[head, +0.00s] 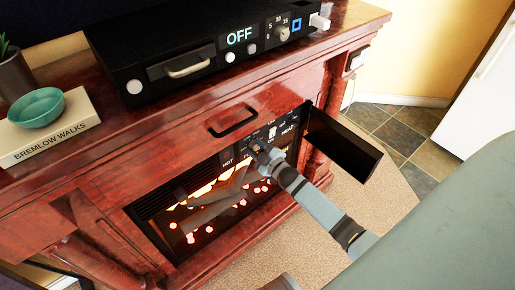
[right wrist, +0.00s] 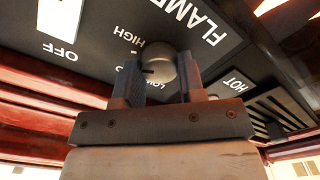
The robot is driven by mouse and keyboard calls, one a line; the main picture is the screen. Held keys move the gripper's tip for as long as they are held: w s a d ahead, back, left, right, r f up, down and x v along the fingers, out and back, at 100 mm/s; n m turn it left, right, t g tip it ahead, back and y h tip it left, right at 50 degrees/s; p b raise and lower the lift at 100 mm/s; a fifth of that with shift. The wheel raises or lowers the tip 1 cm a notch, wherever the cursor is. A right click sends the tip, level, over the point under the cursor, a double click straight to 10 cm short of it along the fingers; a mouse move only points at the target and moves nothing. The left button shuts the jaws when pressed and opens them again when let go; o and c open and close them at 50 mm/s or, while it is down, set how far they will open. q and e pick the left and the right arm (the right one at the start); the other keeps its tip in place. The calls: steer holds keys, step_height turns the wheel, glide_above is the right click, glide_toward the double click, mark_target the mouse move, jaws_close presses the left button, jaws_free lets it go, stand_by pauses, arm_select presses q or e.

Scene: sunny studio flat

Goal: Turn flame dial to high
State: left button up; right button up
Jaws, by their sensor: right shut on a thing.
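In the right wrist view the panel's lettering is upside down, with FLAME, HIGH and LOW around the dial. A dark notch shows on the dial's left side in that view; which setting it marks I cannot tell. My right gripper (head: 256,150) is shut on the dial, one finger on each side (right wrist: 160,82). In the head view the gripper hides the dial. My left gripper is not in view.
A dark flap (head: 343,143) stands open right of the panel. A white OFF-side switch (right wrist: 60,17) and a HOT vent (right wrist: 275,110) flank the dial. A black player (head: 190,55) reading OFF, a book (head: 45,135) and a teal bowl (head: 36,108) sit on top. Carpet lies right.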

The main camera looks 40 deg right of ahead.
steer(key=o, duration=0.9)
arm_select(q)
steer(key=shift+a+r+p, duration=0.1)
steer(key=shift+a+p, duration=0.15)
steer(key=shift+p, duration=0.85)
arm_select(e)
steer(key=s, duration=0.9)
steer(key=s+d, duration=0.1)
steer(key=s, duration=0.3)
steer(key=shift+s, duration=0.4)
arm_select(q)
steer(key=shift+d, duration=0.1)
